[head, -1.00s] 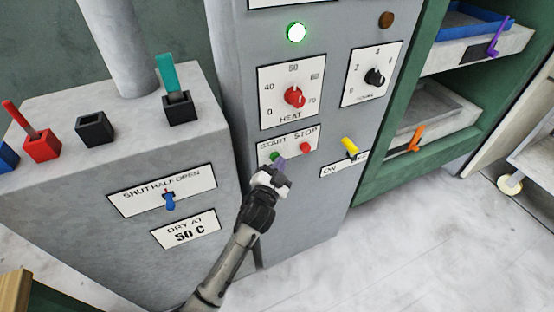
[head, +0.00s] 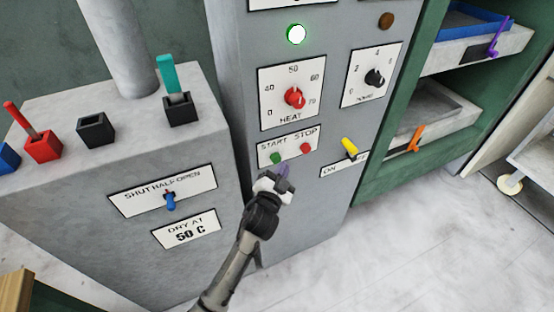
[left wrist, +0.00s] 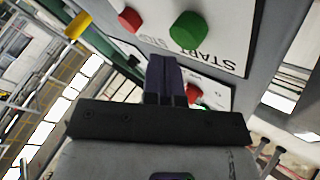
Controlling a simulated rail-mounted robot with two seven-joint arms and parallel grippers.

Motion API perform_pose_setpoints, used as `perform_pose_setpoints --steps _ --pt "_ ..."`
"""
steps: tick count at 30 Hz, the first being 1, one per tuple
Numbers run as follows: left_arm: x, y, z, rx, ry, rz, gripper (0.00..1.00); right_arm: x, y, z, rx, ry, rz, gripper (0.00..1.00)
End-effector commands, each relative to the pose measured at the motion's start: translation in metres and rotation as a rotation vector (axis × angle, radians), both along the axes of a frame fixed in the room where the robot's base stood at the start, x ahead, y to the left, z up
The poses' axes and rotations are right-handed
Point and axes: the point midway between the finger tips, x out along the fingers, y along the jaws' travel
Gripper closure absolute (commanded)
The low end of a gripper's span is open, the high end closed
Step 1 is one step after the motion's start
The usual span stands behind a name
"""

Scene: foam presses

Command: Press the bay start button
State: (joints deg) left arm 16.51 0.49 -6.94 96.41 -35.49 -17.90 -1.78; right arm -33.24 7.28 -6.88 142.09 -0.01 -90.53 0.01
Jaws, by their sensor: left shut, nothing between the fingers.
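The green START button (head: 275,158) sits on a white START/STOP plate on the grey control cabinet, left of the red STOP button (head: 306,148). My left gripper (head: 284,171) is shut and empty, just below the plate, with its purple fingertips apart from the START button. In the left wrist view the shut fingers (left wrist: 165,65) point toward the panel. There the green START button (left wrist: 188,27) lies up and right of the tips, and the red STOP button (left wrist: 130,20) lies up and left. My right gripper is not in view.
A green lamp (head: 296,33) is lit above the red HEAT knob (head: 295,97). A yellow switch (head: 349,147) is right of the buttons. A box with a blue lever (head: 170,201) stands left, and shelves with trays (head: 435,107) stand right.

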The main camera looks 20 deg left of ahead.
Motion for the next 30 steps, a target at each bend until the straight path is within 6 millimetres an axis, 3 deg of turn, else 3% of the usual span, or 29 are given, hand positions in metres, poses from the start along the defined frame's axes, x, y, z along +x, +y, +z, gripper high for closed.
perform_pose_setpoints --steps 15,30 --pt "-0.029 -0.033 0.000 -0.002 0.000 -0.001 1.00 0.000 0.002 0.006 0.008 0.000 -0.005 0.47" --pt "-0.032 -0.036 0.000 -0.001 0.000 0.000 1.00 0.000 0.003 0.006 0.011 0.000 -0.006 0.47"
